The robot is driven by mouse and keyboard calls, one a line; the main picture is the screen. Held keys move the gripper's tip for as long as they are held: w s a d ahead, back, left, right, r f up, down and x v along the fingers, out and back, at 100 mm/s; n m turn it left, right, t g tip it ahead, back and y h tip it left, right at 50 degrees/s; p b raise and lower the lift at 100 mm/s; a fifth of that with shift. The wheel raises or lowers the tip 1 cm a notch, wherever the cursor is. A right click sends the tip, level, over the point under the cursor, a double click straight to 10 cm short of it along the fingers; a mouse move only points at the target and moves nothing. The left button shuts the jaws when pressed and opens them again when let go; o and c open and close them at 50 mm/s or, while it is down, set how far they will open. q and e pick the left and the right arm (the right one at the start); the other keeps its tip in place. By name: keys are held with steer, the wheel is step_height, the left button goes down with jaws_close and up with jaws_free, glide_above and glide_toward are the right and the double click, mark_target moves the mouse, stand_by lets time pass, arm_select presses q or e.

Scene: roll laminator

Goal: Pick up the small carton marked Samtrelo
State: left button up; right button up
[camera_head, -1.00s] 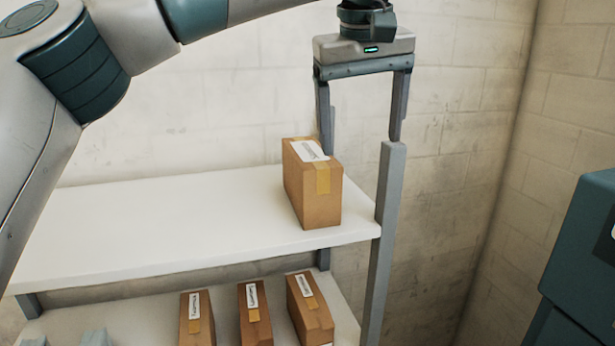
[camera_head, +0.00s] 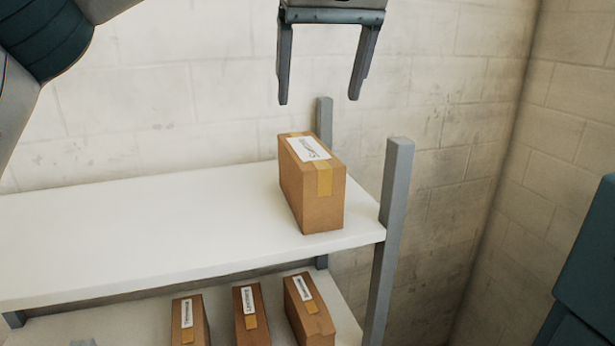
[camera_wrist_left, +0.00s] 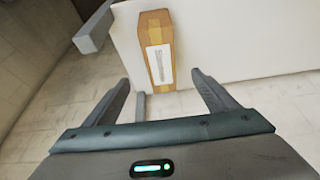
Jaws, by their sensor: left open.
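A small brown carton (camera_head: 312,185) with a white label and a yellow tape strip stands on the upper shelf near its right end. Its label print is too small to read surely. My left gripper (camera_head: 320,101) is open and empty, fingers pointing down, above the carton in the picture and apart from it. In the left wrist view the carton (camera_wrist_left: 158,50) shows beyond and between the open fingers (camera_wrist_left: 162,75). Several similar labelled cartons (camera_head: 251,315) stand on the lower shelf; their labels are also unclear. My right gripper is out of view.
The white upper shelf (camera_head: 130,235) is bare left of the carton. A grey shelf post (camera_head: 390,220) rises at its right front corner, with another post (camera_head: 325,122) behind. A brick wall stands behind, and a dark teal object (camera_head: 588,270) is at the right.

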mark_target(310, 150)
arm_select(q)
steer(key=p+x, duration=0.3)
steer(key=x, duration=0.8)
steer(key=shift+w+a, duration=0.1)
steer(key=shift+a, duration=0.05)
steer(key=shift+w+f+p, duration=0.2)
steer(key=shift+f+p, duration=0.1)
steer(key=shift+f, duration=0.3)
steer(key=shift+w+a+f+p, duration=0.1)
steer(key=shift+w+f+p, duration=0.25)
steer(key=shift+p, duration=0.4)
steer(key=p+x, duration=0.2)
steer(key=x, duration=0.1)
steer(key=shift+w+a+f, duration=0.1)
steer(key=shift+w+f, duration=0.1)
steer(key=shift+f, duration=0.4)
steer(key=shift+r, duration=0.1)
steer(key=c, duration=1.6)
